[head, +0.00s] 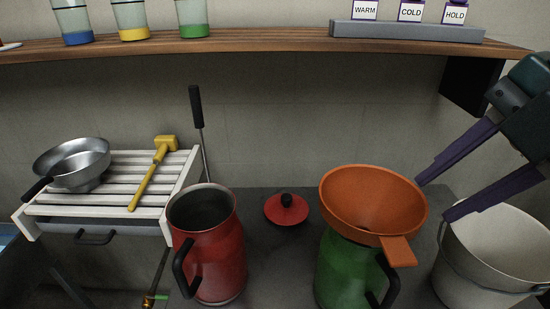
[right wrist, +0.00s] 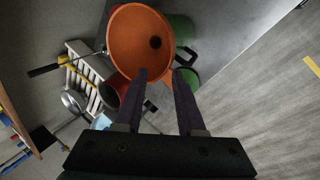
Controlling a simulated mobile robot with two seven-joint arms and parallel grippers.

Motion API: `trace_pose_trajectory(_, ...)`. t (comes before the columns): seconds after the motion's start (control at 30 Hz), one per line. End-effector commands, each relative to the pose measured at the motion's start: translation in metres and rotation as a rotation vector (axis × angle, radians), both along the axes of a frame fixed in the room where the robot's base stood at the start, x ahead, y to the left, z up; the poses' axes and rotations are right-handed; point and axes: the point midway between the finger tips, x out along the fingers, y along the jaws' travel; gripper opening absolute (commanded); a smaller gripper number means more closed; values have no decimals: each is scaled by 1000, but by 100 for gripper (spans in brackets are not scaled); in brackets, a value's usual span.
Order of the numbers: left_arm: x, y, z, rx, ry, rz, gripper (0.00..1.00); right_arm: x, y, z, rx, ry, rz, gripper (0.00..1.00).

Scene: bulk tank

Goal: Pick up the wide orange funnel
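The wide orange funnel (head: 372,198) sits in the mouth of the green can (head: 345,275), its tab pointing toward the front right. The funnel also shows in the right wrist view (right wrist: 138,38), just beyond the fingertips. My right gripper (head: 432,199) comes in from the right in the head view. Its two purple fingers are apart, with their tips by the funnel's right rim and nothing seen between them. In the right wrist view the open fingers (right wrist: 160,75) point at the funnel's near rim; contact cannot be told. My left gripper is not in view.
A white bucket (head: 490,255) stands right of the green can, below my right gripper. A red can (head: 208,245) and a red lid (head: 287,209) are to the left. A slatted rack (head: 115,200) holds a steel pan and yellow mallet. A wooden shelf (head: 270,42) runs above.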

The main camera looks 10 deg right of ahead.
Motion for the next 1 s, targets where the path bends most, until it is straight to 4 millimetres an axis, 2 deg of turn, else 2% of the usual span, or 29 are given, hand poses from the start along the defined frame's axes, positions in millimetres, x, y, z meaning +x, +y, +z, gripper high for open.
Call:
trace_pose_trajectory(0.23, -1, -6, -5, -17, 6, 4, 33, 13, 1, -30, -6, 5, 2, 38)
trace_pose_trajectory(0.47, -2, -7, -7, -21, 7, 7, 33, 20, 4, -50, -7, 3, 3, 38)
trace_pose_trajectory(0.7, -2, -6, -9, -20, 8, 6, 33, 31, 10, -85, -6, 2, 2, 38)
trace_pose_trajectory(1.0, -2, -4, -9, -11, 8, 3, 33, 34, 10, -90, -9, -1, 5, 38)
